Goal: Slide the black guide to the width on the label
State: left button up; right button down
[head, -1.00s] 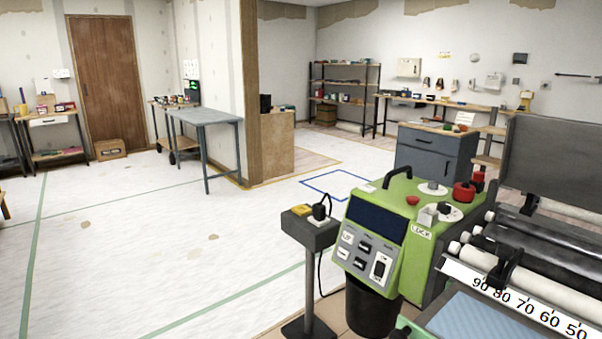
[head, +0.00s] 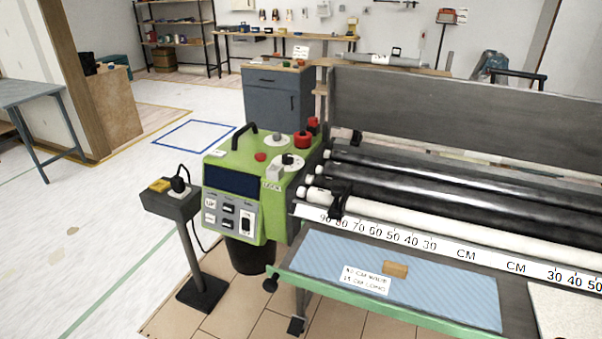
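The black guide (head: 339,200) sits at the left end of the front white roller (head: 420,213), beside the 90 and 80 marks of the white centimetre scale (head: 470,258). The scale's numbers fall to 30 toward the right, then rise again at the far right. A white label (head: 366,279) lies on the blue sheet in front; it names a width and a length in CM, but its first number is too small to read surely. Neither of my grippers is in view.
A green control unit (head: 232,190) with a dark screen and buttons stands left of the rollers. A small wooden block (head: 396,268) lies by the label on the blue sheet (head: 450,285). A grey stand (head: 190,235) with a plug is at left. Open floor lies farther left.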

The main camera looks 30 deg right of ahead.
aim_at(337, 209)
jog(key=z, duration=1.4)
